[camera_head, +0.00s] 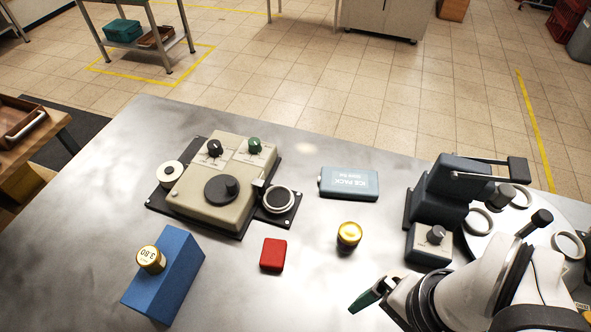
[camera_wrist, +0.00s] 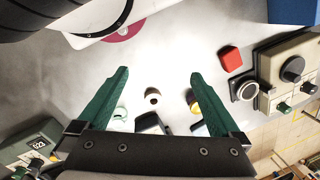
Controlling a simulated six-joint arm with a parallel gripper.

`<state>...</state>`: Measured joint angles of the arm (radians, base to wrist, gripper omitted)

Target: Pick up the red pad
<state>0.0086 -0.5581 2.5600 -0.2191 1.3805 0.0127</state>
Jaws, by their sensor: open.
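The red pad (camera_head: 273,255) is a small rounded block lying flat on the metal table, in front of the beige machine. In the wrist view the red pad (camera_wrist: 231,60) is at the upper right, beyond and to the right of the right fingertip. My gripper (camera_head: 366,296) is at the lower right of the head view, right of the pad and apart from it. In the wrist view my gripper (camera_wrist: 160,73) has its two green fingers spread wide with nothing between their tips. Part of it is hidden by my arm in the head view.
A gold-lidded jar (camera_head: 349,236) stands between pad and gripper, slightly farther back. The beige machine (camera_head: 190,205) and a blue block (camera_head: 165,285) bearing another gold-topped jar stand left. A dark device (camera_head: 445,190) stands right. Table around the pad is clear.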

